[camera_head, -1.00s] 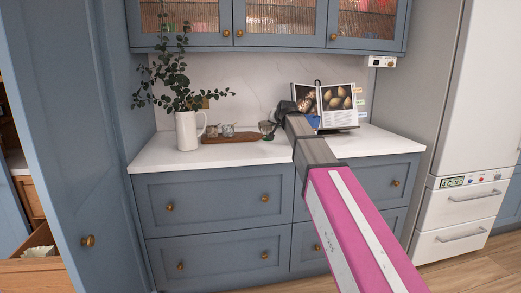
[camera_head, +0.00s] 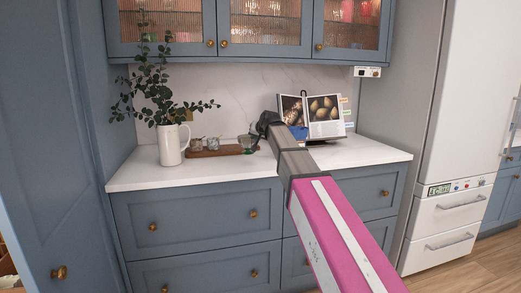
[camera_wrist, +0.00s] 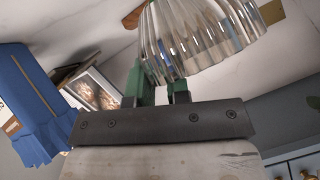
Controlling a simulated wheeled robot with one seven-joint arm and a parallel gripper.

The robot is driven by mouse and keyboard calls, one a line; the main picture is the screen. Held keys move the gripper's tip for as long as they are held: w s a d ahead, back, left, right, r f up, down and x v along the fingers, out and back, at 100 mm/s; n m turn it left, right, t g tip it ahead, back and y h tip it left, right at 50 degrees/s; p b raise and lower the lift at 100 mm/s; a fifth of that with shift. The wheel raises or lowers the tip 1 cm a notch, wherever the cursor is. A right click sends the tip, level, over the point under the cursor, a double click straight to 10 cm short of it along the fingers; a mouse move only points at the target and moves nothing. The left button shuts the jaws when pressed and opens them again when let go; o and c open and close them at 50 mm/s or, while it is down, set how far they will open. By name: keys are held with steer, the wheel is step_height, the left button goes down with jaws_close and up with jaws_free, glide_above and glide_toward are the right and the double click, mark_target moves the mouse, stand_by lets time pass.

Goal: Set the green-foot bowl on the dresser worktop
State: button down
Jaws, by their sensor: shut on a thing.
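The green-foot bowl is a clear ribbed glass bowl (camera_wrist: 205,38) at the top of the wrist view. My gripper (camera_wrist: 162,82) is shut on it, with green fingers at its near side. In the head view the bowl (camera_head: 247,141) is small, just left of my dark gripper (camera_head: 258,136), at the right end of a wooden board. The dresser worktop (camera_head: 140,177) is white and lies under and around it. I cannot tell whether the bowl touches the worktop or hangs just above it. Its foot is mostly hidden in the wrist view.
A wooden board (camera_head: 217,152) with small jars (camera_head: 204,144) lies left of the bowl. A white jug (camera_head: 172,145) with leafy stems stands further left. An open book (camera_head: 312,117) stands behind right. A blue item (camera_wrist: 30,110) shows in the wrist view. The worktop's front strip is clear.

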steer(key=shift+s+d+f, duration=0.1)
steer(key=shift+d+f, duration=0.3)
steer(key=shift+f, duration=0.5)
steer(key=shift+s+d+f, duration=0.1)
steer(key=shift+d+f, duration=0.25)
steer(key=shift+f, duration=0.55)
steer(key=shift+s+d+f, duration=0.1)
steer(key=shift+d+f, duration=0.3)
steer(key=shift+f, duration=0.5)
steer(key=c, duration=1.1)
jaws_free()
steer(key=shift+w, duration=0.1)
